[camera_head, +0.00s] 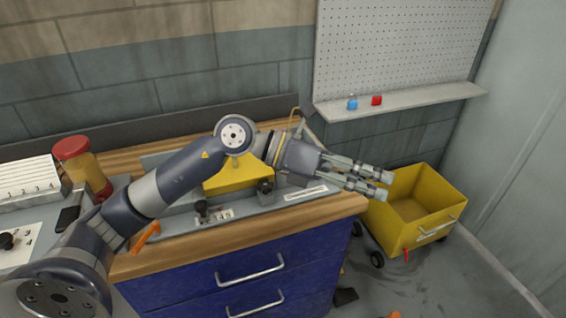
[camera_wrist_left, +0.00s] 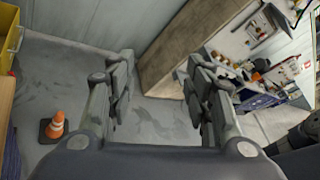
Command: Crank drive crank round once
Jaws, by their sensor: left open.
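The grey runout fixture (camera_head: 243,215) lies on the wooden bench top, with a yellow block (camera_head: 236,176) and black knobs (camera_head: 265,188) on it. I cannot make out the drive crank for certain; my left arm covers part of the fixture. My left gripper (camera_head: 385,185) reaches across the fixture and past the bench's right end, above the yellow cart. Its fingers are apart and empty, and they also show spread in the left wrist view (camera_wrist_left: 160,78). My right gripper is not in view.
A yellow cart (camera_head: 440,234) stands on the floor right of the blue drawers (camera_head: 240,285). A red-lidded jar (camera_head: 85,165) stands on the bench at left. A shelf (camera_head: 420,98) is on the back wall. An orange cone (camera_wrist_left: 56,127) stands on the floor.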

